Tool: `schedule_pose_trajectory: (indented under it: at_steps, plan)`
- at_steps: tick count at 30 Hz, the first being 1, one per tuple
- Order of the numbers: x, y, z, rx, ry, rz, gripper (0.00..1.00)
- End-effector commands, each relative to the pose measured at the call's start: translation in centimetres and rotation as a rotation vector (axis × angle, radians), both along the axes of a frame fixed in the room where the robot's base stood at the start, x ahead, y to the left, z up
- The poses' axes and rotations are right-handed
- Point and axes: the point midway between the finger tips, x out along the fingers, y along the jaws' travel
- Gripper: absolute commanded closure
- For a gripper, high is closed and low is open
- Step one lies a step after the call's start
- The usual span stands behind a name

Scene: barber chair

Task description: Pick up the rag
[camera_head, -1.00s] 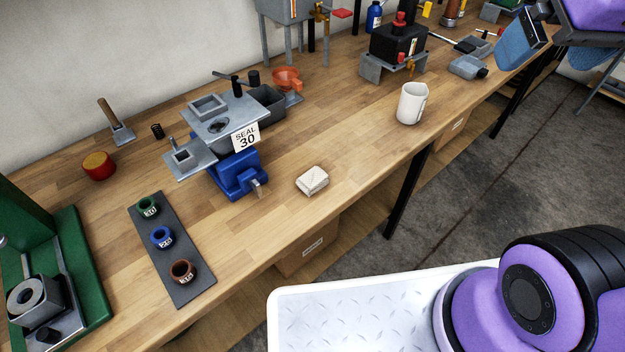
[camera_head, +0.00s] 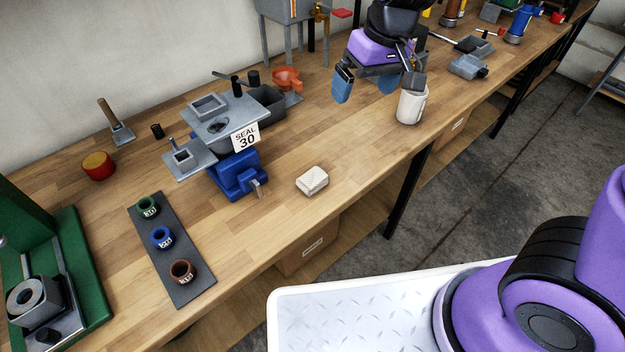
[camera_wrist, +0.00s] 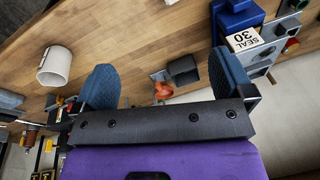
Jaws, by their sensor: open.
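The rag (camera_head: 312,180) is a small folded off-white cloth. It lies on the wooden bench in the head view, right of the blue base of the device with the SEAL 30 sign. My gripper (camera_head: 363,88) is in the air over the bench, behind and to the right of the rag, near the white mug. Its blue fingers are spread with nothing between them. In the wrist view my gripper (camera_wrist: 161,80) also shows wide open and empty over the bench. I cannot make out the rag in the wrist view.
The device with the SEAL 30 sign (camera_head: 245,137) stands left of the rag. A white mug (camera_head: 411,106) stands to its right, close to my gripper. A dark mat (camera_head: 190,285) with several coloured rings lies at the front left. Bench around the rag is clear.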

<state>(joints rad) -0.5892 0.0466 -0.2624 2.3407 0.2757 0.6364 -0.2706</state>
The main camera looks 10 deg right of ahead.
Motion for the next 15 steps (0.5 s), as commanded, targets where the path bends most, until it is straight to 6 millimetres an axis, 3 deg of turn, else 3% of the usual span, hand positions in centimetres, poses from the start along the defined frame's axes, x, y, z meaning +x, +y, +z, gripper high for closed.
schedule_pose_trajectory:
  at_steps: [9,15]
  plan:
    - [1.7,6.1,-9.1,-0.103,0.057,0.122,0.01]
    - [1.9,8.5,-13.6,-0.168,0.064,0.181,0.01]
